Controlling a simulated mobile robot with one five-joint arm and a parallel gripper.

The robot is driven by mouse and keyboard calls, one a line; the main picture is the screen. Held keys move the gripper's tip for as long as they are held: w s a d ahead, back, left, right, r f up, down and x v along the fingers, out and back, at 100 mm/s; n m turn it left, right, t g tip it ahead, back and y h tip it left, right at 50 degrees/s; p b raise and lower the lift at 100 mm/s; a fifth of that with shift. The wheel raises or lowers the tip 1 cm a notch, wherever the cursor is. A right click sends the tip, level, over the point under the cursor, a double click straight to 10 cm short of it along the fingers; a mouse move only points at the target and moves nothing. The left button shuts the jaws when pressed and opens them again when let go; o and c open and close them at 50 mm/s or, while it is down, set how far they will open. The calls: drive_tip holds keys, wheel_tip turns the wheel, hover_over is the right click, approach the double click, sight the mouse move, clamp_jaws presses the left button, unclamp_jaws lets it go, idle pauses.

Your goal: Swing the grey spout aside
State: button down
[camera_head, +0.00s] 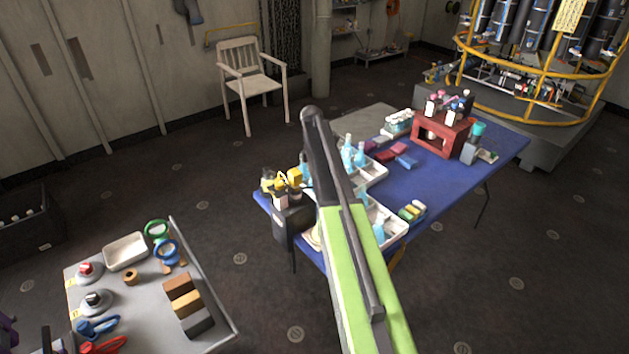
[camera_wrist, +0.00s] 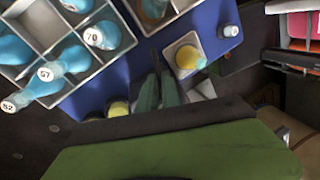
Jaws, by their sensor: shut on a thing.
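My gripper (camera_wrist: 160,85) shows in the wrist view, with its two grey-green fingers close together. It is shut on a thin dark piece at the fingertips, which fits the grey spout, though its shape is mostly hidden between the fingers. A white square piece with a yellow round top (camera_wrist: 187,57) is just right of the fingertips. In the head view, my green arm reaches over the near end of the blue table (camera_head: 440,180) and hides the gripper and what it holds.
White divided trays with blue numbered bottles (camera_wrist: 102,36) stand close at the left in the wrist view. A dark holder (camera_head: 289,222) with yellow-topped bottles is left of my arm in the head view. A red stand (camera_head: 438,136) is farther back. A grey cart (camera_head: 145,310) stands at lower left.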

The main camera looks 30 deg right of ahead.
drive_tip(key=shift+d, duration=0.1)
drive_tip(key=c, duration=1.5)
unclamp_jaws()
drive_tip(key=shift+w, duration=0.15)
drive_tip(key=shift+c, duration=0.2)
drive_tip(key=p+v, duration=1.7)
drive_tip(key=shift+r, duration=0.15)
